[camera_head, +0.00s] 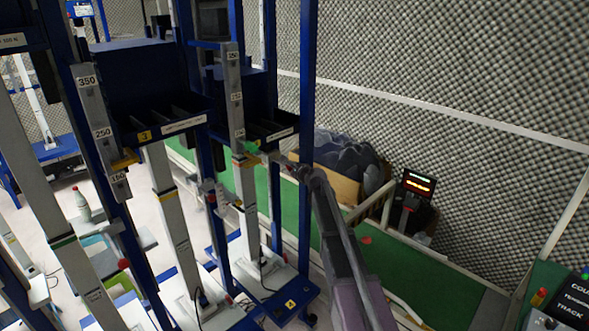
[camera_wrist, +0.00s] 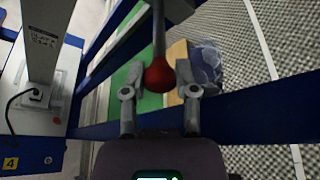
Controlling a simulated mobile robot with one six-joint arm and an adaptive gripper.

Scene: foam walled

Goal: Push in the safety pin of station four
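Station four (camera_head: 245,215) is a tall pale column in a blue frame, with a yellow 4 label on its base. The base (camera_wrist: 40,130) also shows at the left of the wrist view, with a 4 label. A red ball knob (camera_wrist: 158,76) on a grey rod, seemingly the safety pin, lies between my two fingers in the wrist view. My gripper (camera_wrist: 160,82) is open, with a narrow gap on each side of the knob. In the head view my gripper (camera_head: 298,170) is beside the blue upright of station four; the knob is too small to make out there.
A blue upright (camera_head: 307,130) stands close to my gripper. Station three (camera_head: 170,210) is to the left. A cardboard box (camera_head: 335,182) with dark bags, a red-lit display (camera_head: 418,184) and the foam wall (camera_head: 450,70) are behind. A control panel (camera_head: 570,300) is at lower right.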

